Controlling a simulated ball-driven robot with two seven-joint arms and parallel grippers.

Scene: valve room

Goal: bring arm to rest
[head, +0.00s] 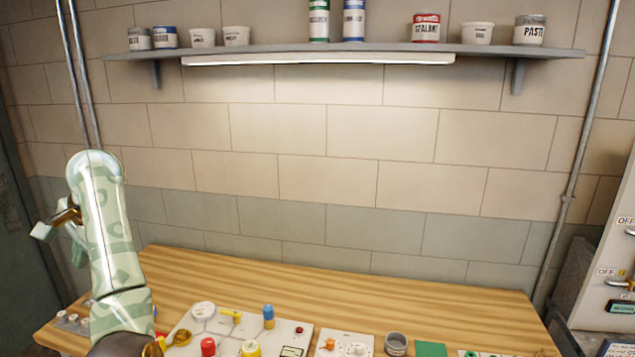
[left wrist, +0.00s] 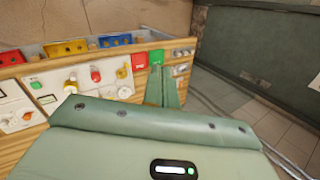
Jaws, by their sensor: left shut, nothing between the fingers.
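My left arm rises from the lower left of the head view, in pale green camouflage plating. My left gripper (head: 50,228) is partly hidden behind the forearm, off the left end of the bench and above its top. In the left wrist view its fingers (left wrist: 161,87) are together with nothing between them, and the bench appears beyond them. My right gripper is in neither view.
A wooden bench (head: 340,292) carries a white control panel (head: 285,330) with knobs and a yellow lever. A grey ring-shaped cup (head: 396,343) and green block (head: 431,349) stand right. A shelf (head: 480,50) holds cans above. Pipes run left and right.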

